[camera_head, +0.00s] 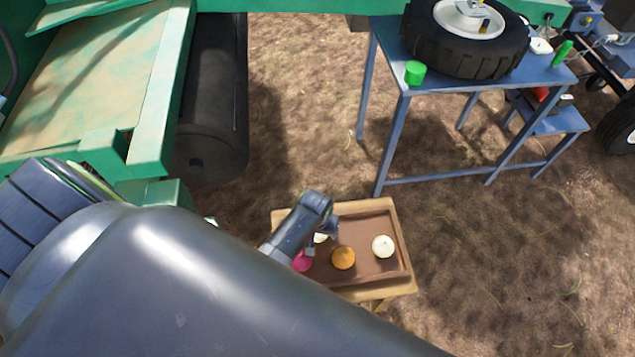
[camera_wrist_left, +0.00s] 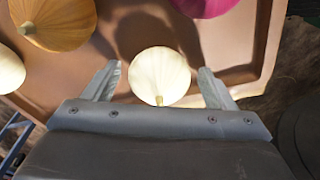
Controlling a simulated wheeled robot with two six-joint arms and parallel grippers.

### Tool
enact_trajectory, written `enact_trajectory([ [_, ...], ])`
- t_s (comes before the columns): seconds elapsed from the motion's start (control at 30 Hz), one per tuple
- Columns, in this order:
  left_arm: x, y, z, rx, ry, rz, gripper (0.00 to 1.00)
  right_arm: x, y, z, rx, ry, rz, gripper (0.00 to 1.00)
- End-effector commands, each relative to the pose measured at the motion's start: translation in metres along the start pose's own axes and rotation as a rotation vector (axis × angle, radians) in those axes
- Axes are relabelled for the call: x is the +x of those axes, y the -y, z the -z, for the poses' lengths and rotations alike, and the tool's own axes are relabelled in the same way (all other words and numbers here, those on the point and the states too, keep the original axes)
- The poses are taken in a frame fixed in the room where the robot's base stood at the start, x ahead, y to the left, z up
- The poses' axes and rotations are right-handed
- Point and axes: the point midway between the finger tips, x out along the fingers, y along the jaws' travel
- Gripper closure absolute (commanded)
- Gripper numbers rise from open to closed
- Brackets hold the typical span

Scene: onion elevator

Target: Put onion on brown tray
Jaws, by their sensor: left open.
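The brown tray (camera_head: 362,230) lies on a small wooden stand and holds several onions. An orange onion (camera_head: 343,258) and a white onion (camera_head: 382,246) show clearly; a magenta onion (camera_head: 302,262) and another white onion (camera_head: 320,238) are partly hidden by my left arm. My left gripper (camera_head: 322,244) is open over the left part of the tray. In the left wrist view, a white onion (camera_wrist_left: 159,75) lies between the open fingertips, with a gap on each side. The orange onion (camera_wrist_left: 55,20) and magenta onion (camera_wrist_left: 202,5) show beyond it. My right gripper is out of view.
A blue metal table (camera_head: 395,62) at the back right carries a large tire (camera_head: 465,45) and a green cylinder (camera_head: 415,72). Green machinery (camera_head: 100,90) with a dark roller (camera_head: 212,100) stands at the left. Bare ground lies right of the tray.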

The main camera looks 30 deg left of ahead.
Motion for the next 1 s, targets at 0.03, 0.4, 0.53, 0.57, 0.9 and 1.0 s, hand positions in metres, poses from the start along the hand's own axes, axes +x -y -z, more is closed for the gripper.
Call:
enact_trajectory([
  [0.03, -0.004, 0.0, 0.001, 0.0, -0.001, -0.001, 0.22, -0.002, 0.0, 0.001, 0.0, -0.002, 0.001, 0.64],
  [0.4, -0.069, -0.001, 0.001, -0.001, -0.003, -0.002, 0.22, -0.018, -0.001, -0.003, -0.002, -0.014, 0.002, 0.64],
  [0.53, -0.093, -0.001, 0.001, 0.0, -0.003, -0.002, 0.22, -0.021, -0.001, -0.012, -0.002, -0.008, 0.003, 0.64],
  [0.57, -0.097, -0.001, 0.001, 0.0, -0.002, -0.002, 0.22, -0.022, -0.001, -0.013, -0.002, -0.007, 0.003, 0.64],
  [0.9, -0.122, 0.0, 0.001, 0.0, -0.001, 0.0, 0.22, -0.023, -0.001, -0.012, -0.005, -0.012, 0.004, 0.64],
  [1.0, -0.122, 0.0, 0.0, 0.0, 0.0, 0.0, 0.22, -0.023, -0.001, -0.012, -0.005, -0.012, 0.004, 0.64],
])
